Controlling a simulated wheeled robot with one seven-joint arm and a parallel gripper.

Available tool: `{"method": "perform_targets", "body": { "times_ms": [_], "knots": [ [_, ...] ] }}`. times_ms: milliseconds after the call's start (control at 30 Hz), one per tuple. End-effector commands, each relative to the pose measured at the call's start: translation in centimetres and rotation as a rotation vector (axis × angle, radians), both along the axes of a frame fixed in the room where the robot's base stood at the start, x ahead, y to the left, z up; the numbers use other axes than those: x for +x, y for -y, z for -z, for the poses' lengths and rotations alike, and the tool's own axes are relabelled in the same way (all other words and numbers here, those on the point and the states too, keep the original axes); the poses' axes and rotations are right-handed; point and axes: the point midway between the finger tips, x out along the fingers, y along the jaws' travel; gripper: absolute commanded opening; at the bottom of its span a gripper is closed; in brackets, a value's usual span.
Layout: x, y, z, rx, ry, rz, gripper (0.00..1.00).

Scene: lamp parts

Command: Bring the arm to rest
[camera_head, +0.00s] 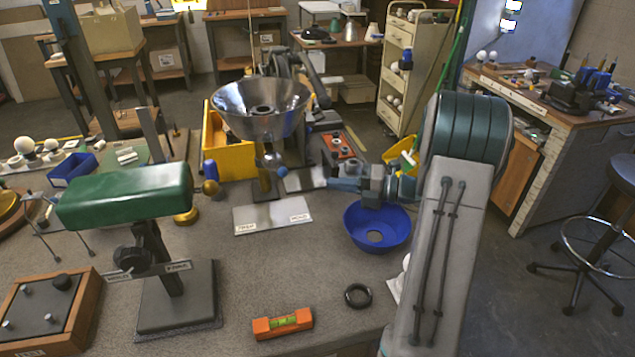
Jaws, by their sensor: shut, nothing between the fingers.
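My gripper (284,173) reaches in from the right, level with the middle of the bench. It is shut and empty, pointing left just below a shiny metal lampshade (262,106). The lampshade sits wide side up, with a dark round hole at its centre. Behind the gripper tip a small metal and brass-coloured piece partly shows; I cannot tell whether it touches the fingers. A blue lampshade (366,232) with a hole in its middle lies on the bench below my wrist. A pale plate with two labels (271,216) lies on the bench below the gripper.
A green padded stand (125,197) rises at left, beside a wooden tray (88,310). An orange spirit level (282,324) and a black ring (357,295) lie at the front. A yellow bin (237,162) stands behind the plate. The front-middle bench is mostly clear.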

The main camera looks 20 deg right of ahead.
Motion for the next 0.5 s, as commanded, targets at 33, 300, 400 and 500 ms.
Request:
{"method": "perform_targets", "body": {
  "times_ms": [33, 300, 400, 500],
  "knots": [
    [-0.3, 0.5, 0.0, -0.001, 0.000, 0.001, 0.00],
    [-0.8, 0.5, -0.3, -0.023, 0.013, -0.016, 0.00],
    [-1.7, -1.4, -1.0, -0.115, 0.065, -0.081, 0.00],
    [-3.6, -4.7, -2.0, -0.283, 0.175, -0.209, 0.00]
  ]
}}
